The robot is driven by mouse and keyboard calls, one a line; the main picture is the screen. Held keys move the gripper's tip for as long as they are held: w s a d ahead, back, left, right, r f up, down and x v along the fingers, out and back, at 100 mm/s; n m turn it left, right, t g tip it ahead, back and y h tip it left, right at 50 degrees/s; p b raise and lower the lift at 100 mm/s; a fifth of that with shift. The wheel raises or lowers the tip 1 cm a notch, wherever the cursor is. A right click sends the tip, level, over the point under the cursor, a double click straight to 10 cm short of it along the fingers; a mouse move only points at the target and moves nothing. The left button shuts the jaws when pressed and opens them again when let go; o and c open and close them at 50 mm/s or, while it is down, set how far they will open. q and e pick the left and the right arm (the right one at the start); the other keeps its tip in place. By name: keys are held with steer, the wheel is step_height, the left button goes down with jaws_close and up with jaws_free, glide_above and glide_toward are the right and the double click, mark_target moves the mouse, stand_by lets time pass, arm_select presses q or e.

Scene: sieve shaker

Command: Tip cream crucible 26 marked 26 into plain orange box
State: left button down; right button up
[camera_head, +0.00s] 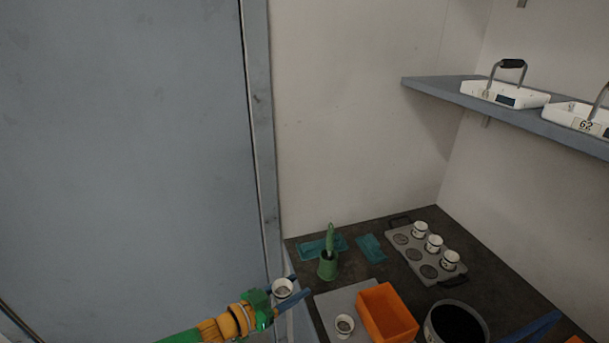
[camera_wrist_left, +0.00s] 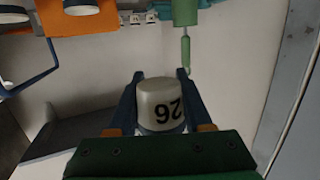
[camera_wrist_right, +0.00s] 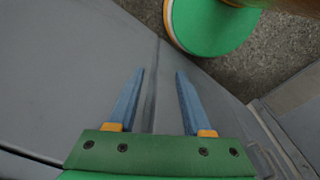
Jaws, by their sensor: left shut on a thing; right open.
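The cream crucible marked 26 (camera_wrist_left: 160,105) is between the blue fingers of my left gripper (camera_wrist_left: 160,82), which is shut on it. In the left wrist view its number appears upside down. In the head view this crucible (camera_head: 283,287) is held upright at the left edge of the bench, with greyish contents in its open top. The plain orange box (camera_head: 390,315) stands on the bench to the right of my left gripper, apart from the crucible. My right gripper (camera_wrist_right: 160,75) is open and empty over grey surfaces, outside the head view.
Another cream crucible (camera_head: 344,325) stands on a grey plate (camera_head: 333,303) left of the box. A dark round pot (camera_head: 457,322) is right of it.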

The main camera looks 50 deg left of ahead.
arm_select(q)
steer(key=w+d+f+n+g+h+b, duration=0.1)
steer(key=w+d+n+h+b, duration=0.1)
steer(key=w+d+n, duration=0.2)
steer(key=w+d+f+n+g+h+b, duration=0.1)
steer(key=w+d+n, duration=0.3)
steer(key=w+d, duration=0.5)
steer(key=w+d+f+n+g+h+b, duration=0.1)
steer(key=w+d+n+g+h+b, duration=0.1)
steer(key=w+d, duration=0.4)
steer(key=shift+w+d+f+n+h+b, duration=0.2)
steer(key=shift+n+h+b, duration=0.1)
steer(key=shift+n+h, duration=0.2)
steer(key=shift+w+d+f+n+h+b, duration=0.15)
steer(key=shift+n+h+b, duration=0.1)
steer(key=shift+n+h, duration=0.2)
steer(key=n+h, duration=0.1)
steer(key=r+n+h, duration=0.1)
steer(key=n, duration=0.1)
steer(key=shift+a+r+g, duration=0.25)
steer(key=shift+g, duration=0.05)
